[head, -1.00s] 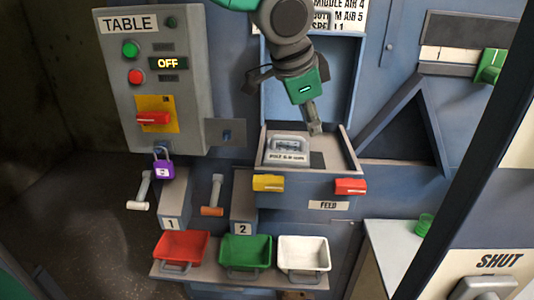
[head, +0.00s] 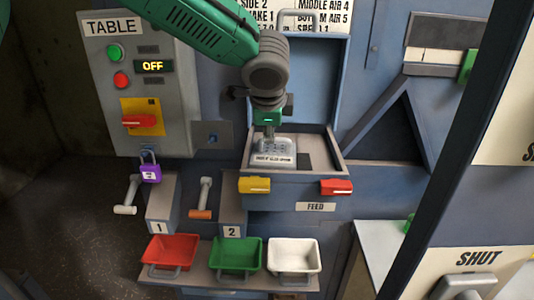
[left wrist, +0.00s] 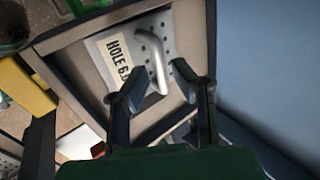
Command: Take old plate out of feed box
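The old plate (head: 273,158) is a grey perforated plate with a label and lies in the feed box (head: 330,163), towards the left side. In the left wrist view the plate (left wrist: 182,62) shows a label reading "HOLE 6" and a raised silver handle (left wrist: 157,58). My left gripper (head: 268,138) points down over the plate. In the left wrist view its two fingers (left wrist: 164,93) are apart, with the handle's near end between or just beyond their tips; contact is not clear. My right gripper is not in view.
A yellow latch (head: 254,185) and a red latch (head: 336,187) sit on the box front. Red (head: 171,250), green (head: 237,254) and white (head: 294,256) trays stand below. The raised lid (head: 318,85) is behind the box. The panel (head: 180,100) at left reads OFF.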

